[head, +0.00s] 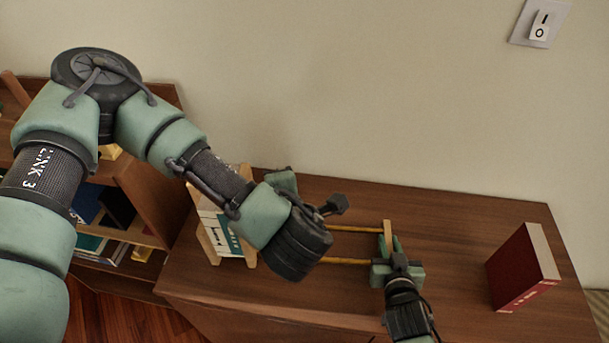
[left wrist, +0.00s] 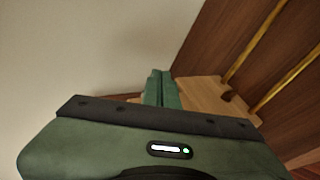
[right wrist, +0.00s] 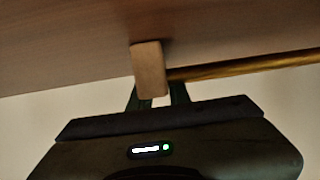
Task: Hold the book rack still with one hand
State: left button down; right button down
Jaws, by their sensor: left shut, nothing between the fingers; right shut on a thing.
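The book rack (head: 345,261) stands on the brown cabinet top, with wooden ends joined by two yellow rods. A few pale and teal books (head: 214,230) stand at its left end. My right gripper (head: 389,246) is shut on the rack's right wooden end, which also shows between the fingers in the right wrist view (right wrist: 150,68). My left arm reaches over the rack's left part and hides some of it. My left gripper's fingers (left wrist: 162,88) are shut and empty beside the pale wooden end (left wrist: 203,94); I cannot tell whether they touch it.
A red book (head: 522,267) stands upright on the cabinet top (head: 450,218) at the right, apart from the rack. A lower shelf with books (head: 100,247) is at the left. The wall with a switch (head: 540,25) closes off the back. Bare wood lies between rack and red book.

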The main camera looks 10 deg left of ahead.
pick_arm(q)
jog(key=shift+d, duration=0.6)
jog(key=v, duration=1.2)
jog(key=shift+d, duration=0.1)
pick_arm(e)
jog(key=c, duration=1.2)
grip_release()
jog(key=shift+c, duration=0.2)
